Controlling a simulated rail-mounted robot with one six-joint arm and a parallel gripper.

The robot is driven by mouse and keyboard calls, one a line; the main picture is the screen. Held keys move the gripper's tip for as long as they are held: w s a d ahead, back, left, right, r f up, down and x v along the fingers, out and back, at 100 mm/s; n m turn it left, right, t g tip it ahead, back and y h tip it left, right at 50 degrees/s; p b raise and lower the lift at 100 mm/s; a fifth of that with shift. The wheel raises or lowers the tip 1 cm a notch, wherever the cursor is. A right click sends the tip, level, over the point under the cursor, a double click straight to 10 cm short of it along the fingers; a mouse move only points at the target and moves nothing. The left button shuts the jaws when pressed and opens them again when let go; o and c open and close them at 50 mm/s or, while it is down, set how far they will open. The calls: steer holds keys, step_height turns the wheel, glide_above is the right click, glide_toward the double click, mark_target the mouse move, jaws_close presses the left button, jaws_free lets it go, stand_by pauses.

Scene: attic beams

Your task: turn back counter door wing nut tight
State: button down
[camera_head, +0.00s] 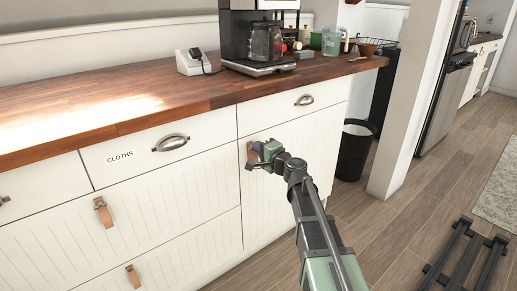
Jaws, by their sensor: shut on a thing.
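The counter door (290,207) is a white grooved panel, closed, below a drawer at the right end of the counter. A brown tab (250,157) sits at the door's upper left edge. My gripper (258,151) reaches in from the right and is shut at that spot, close against the door front. A small dark purple part shows between my gripper and the tab. The wing nut is mostly hidden by the gripper, and its angle cannot be made out.
The wooden countertop (120,95) overhangs the cabinet fronts. Drawers with cup pulls (171,142) and leather pulls (103,212) stand to the left. A coffee maker (262,40) is on top. A black bin (355,150) and a white post (408,110) stand at right.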

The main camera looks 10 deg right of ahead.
steer(key=shift+m, duration=0.3)
steer(key=c, duration=1.3)
jaws_free()
